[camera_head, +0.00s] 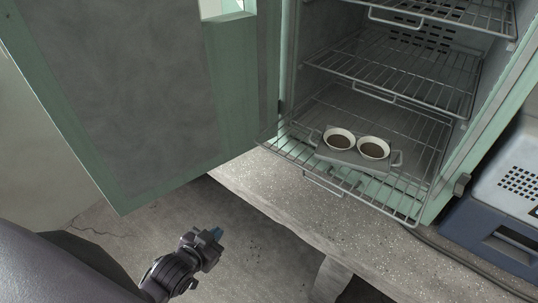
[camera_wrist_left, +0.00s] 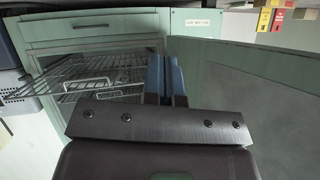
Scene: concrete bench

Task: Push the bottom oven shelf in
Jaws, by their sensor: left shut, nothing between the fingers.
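The oven is a pale green cabinet (camera_head: 441,199) with its door (camera_head: 115,95) swung wide open to the left. The bottom shelf (camera_head: 322,183), a wire rack with a front handle, juts out of the oven over the bench edge. A grey tray (camera_head: 352,158) on it carries two white dishes (camera_head: 339,138) with brown contents. My left gripper (camera_head: 217,234) is shut and empty, in front of and left of the shelf, apart from it. Its blue fingertips show together in the left wrist view (camera_wrist_left: 167,80), with wire racks (camera_wrist_left: 92,78) beyond them. My right gripper is not in view.
Two more wire shelves (camera_head: 390,72) sit higher in the oven. A blue and white box (camera_head: 508,200) stands close on the right. The speckled bench (camera_head: 270,185) lies below the shelf. Open space lies between my left gripper and the shelf front.

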